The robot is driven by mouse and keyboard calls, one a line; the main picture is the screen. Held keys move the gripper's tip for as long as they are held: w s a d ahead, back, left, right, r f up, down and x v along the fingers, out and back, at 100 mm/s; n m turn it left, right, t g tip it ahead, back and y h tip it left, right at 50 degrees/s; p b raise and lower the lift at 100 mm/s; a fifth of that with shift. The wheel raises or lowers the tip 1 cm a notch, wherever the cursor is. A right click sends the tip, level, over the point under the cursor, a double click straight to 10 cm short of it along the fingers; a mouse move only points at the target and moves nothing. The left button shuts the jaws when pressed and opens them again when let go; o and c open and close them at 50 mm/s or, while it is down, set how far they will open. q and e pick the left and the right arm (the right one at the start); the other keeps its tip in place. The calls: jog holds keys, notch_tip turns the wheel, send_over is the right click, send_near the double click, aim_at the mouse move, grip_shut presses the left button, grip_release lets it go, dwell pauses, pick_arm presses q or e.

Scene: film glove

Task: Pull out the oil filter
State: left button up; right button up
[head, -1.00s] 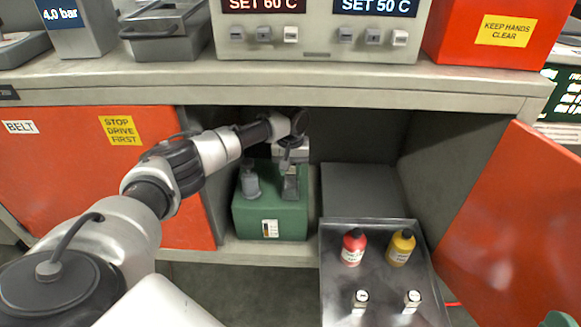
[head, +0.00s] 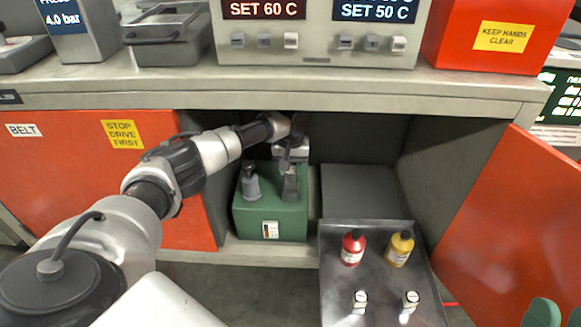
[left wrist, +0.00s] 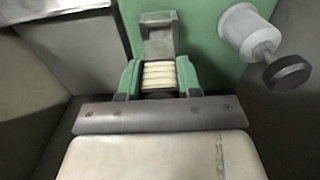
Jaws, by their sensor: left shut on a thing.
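The oil filter (left wrist: 158,75), a cream ribbed block, shows in the left wrist view between the green fingers of my left gripper (left wrist: 160,78). The fingers are shut on its sides. A grey bracket-like part (left wrist: 158,35) stands just beyond it on the green housing (left wrist: 200,40). In the head view the green housing (head: 270,218) sits inside the open cabinet, and my left gripper (head: 290,168) is over its right part, hiding the filter. Green tips, apparently of my right gripper (head: 543,312), are cut off at the lower right corner.
A grey knobbed fitting (head: 251,183) stands left of the gripper on the housing. A metal tray (head: 385,285) in front right holds a red bottle (head: 353,248), a yellow bottle (head: 399,249) and two small white-topped items. The open orange door (head: 510,230) bounds the right side.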

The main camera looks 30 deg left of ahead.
pick_arm(q)
jog(key=shift+r+p, duration=0.45)
jog(key=shift+p, duration=0.15)
jog(key=shift+r+p, duration=0.35)
jog(key=shift+p, duration=0.25)
jog(key=shift+r+p, duration=0.35)
jog(key=shift+p, duration=0.2)
jog(key=shift+r+p, duration=0.35)
jog(key=shift+p, duration=0.25)
pick_arm(e)
notch_tip(320, 180, down, 13)
jog(key=w+d+g+h, duration=0.1)
jog(key=g+h, duration=0.3)
jog(key=g, duration=0.8)
jog(key=shift+w+d+r+h, duration=0.15)
jog(key=shift+w+d+h, duration=0.15)
jog(key=shift+w, duration=0.6)
